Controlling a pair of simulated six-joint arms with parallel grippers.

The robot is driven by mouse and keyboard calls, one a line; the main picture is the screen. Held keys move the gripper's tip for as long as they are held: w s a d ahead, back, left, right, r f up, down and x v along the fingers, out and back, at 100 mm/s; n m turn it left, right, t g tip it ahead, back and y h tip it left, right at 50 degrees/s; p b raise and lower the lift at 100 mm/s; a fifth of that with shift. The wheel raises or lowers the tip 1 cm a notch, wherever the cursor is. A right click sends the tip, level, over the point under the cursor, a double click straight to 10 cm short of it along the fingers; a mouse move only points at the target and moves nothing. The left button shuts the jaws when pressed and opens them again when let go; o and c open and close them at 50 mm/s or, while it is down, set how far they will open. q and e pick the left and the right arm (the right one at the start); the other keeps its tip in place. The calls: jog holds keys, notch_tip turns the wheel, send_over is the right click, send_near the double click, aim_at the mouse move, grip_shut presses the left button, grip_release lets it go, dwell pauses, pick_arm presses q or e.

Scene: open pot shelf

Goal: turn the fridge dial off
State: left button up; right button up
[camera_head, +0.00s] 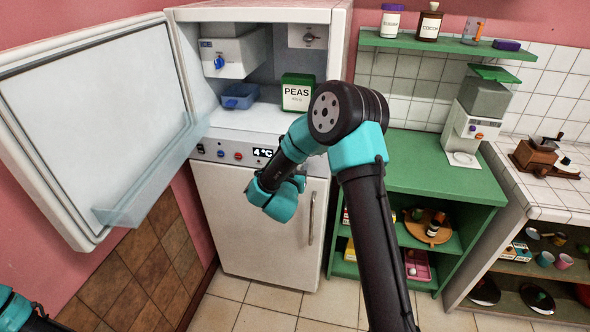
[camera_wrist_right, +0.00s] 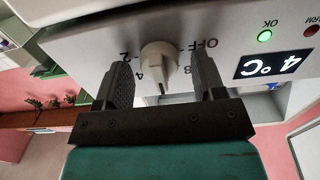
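The fridge (camera_head: 255,225) stands in the head view with its upper door open. Its control panel runs below the open compartment and has a display (camera_head: 263,153) reading 4 °C. The cream dial (camera_wrist_right: 159,62) shows in the right wrist view, with OFF and numbers printed around it. I cannot tell its exact setting. My right gripper (camera_wrist_right: 162,74) is open, with one dark finger on each side of the dial and gaps between. In the head view my right arm hides the dial and those fingers. Only part of my left arm shows at the lower left corner; its gripper is out of view.
The open fridge door (camera_head: 95,120) fills the left. Inside are a green PEAS box (camera_head: 297,92) and a blue tray (camera_head: 240,96). A green shelf unit (camera_head: 440,170) with a white machine (camera_head: 475,120) on top stands right of the fridge. Tiled floor is free in front.

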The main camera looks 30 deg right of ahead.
jog(key=c, duration=0.9)
jog(key=shift+o, duration=0.2)
jog(key=shift+n, duration=0.3)
jog(key=n, duration=0.4)
jog(key=shift+a, duration=0.1)
jog(key=n, duration=0.5)
jog(key=shift+w+f+n, duration=0.1)
jog(key=shift+n, duration=0.2)
jog(key=n, duration=0.4)
jog(key=shift+a+n, duration=0.1)
jog(key=shift+n, duration=0.2)
jog(key=n, duration=0.5)
jog(key=shift+f, duration=0.15)
